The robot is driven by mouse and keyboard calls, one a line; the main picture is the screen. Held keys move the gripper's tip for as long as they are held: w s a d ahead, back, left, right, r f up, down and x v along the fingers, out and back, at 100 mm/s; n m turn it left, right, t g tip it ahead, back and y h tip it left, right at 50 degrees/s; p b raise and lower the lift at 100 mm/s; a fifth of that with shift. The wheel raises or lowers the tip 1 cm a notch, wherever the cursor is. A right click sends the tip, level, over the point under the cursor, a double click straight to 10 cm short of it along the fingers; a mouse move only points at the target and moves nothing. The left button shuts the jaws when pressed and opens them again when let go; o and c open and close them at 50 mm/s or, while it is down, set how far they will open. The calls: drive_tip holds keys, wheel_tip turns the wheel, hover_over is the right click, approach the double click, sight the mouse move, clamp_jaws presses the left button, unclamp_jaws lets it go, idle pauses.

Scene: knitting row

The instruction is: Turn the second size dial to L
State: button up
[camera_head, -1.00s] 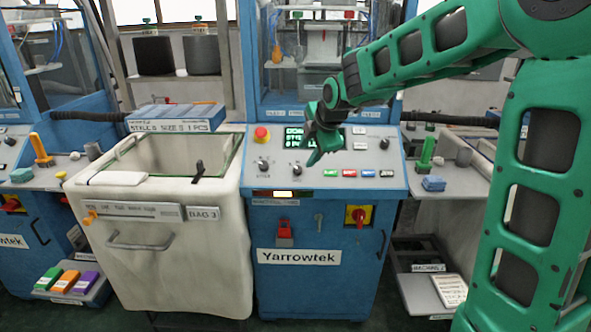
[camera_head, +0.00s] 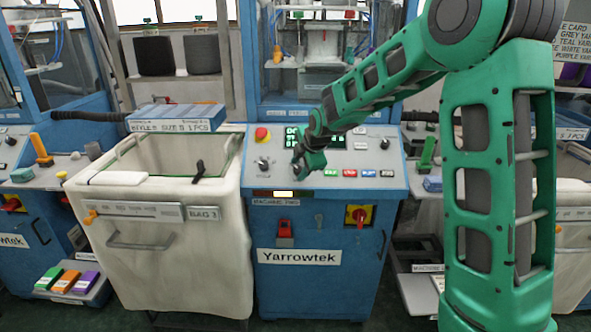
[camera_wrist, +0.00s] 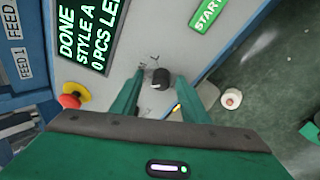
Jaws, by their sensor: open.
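In the head view my gripper (camera_head: 299,168) is over the blue Yarrowtek machine's sloping grey panel (camera_head: 389,178), at the second dial's place, and hides that dial. In the wrist view my gripper (camera_wrist: 160,74) is open, its two green fingers pointing at the panel. A black dial (camera_wrist: 161,79) with a pale mark shows between the fingertips, apart from both as far as I can see. The first dial (camera_head: 263,163) stands to the left in the head view. The display (camera_wrist: 85,38) reads DONE, STYLE A.
A red stop button (camera_head: 261,134) on a yellow base is up and left of my gripper. A row of coloured buttons starts with a green START button (camera_head: 331,173) just right of my gripper. A pale bin (camera_head: 130,210) stands left of the machine.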

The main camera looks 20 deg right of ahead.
clamp_jaws()
drive_tip(key=shift+a, duration=0.3)
drive_tip(key=shift+d+r, duration=0.1)
